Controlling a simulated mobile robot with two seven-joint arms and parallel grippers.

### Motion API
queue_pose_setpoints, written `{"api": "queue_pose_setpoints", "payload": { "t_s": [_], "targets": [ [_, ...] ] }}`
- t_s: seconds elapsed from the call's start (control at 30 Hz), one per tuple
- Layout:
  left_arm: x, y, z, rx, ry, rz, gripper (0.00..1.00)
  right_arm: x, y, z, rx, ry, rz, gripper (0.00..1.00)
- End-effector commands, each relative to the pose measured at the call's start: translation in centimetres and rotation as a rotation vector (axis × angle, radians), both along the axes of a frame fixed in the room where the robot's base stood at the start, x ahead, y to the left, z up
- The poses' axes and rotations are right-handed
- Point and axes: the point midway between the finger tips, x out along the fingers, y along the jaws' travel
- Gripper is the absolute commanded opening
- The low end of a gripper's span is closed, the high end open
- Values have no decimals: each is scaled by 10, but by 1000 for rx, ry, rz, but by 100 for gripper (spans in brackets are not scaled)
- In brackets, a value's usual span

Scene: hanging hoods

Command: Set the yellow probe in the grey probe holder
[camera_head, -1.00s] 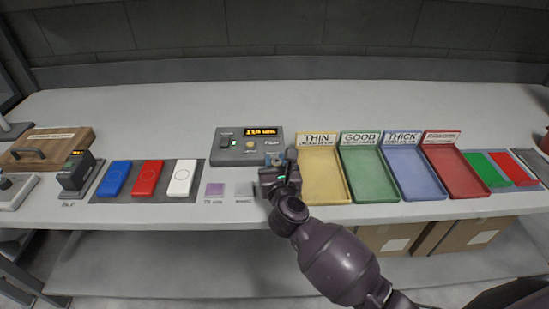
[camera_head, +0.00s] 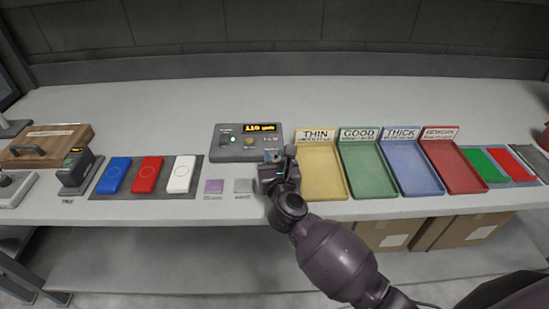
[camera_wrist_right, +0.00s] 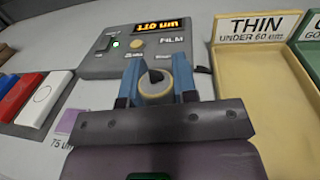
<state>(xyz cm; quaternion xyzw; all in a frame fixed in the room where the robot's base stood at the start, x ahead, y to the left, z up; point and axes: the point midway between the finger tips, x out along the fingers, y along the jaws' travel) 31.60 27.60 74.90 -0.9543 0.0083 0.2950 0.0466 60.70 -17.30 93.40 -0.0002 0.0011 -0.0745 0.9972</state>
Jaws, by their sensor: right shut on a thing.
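My right gripper (camera_head: 273,157) is in front of the grey film meter (camera_head: 226,150), near its lower right corner. In the right wrist view its two blue fingers (camera_wrist_right: 157,78) are shut on the yellow probe (camera_wrist_right: 156,92), seen end-on as a pale yellow ring with a dark centre. The probe looks roughly upright, and I cannot tell whether its lower end touches anything. I cannot pick out the grey probe holder for certain; it may be hidden under the gripper. My left gripper is not in view.
The yellow THIN tray (camera_head: 346,191) stands close right of my gripper, with green, blue and red trays beyond. A purple square (camera_head: 214,187) and a grey square (camera_head: 244,186) lie to the left. Blue, red and white blocks lie on a dark mat (camera_head: 202,170). The back bench is clear.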

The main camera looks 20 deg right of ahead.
Motion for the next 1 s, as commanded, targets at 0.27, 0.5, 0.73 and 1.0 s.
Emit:
{"api": "queue_pose_setpoints", "payload": {
  "t_s": [0.27,0.5,0.73,1.0],
  "targets": [
    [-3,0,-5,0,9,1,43,0,0,-4,1,0,0,3],
    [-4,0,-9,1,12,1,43,0,0,-8,1,0,0,3],
    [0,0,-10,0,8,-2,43,0,0,-11,1,0,0,3],
    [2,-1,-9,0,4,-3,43,0,0,-11,1,-1,0,56]
  ]
}}
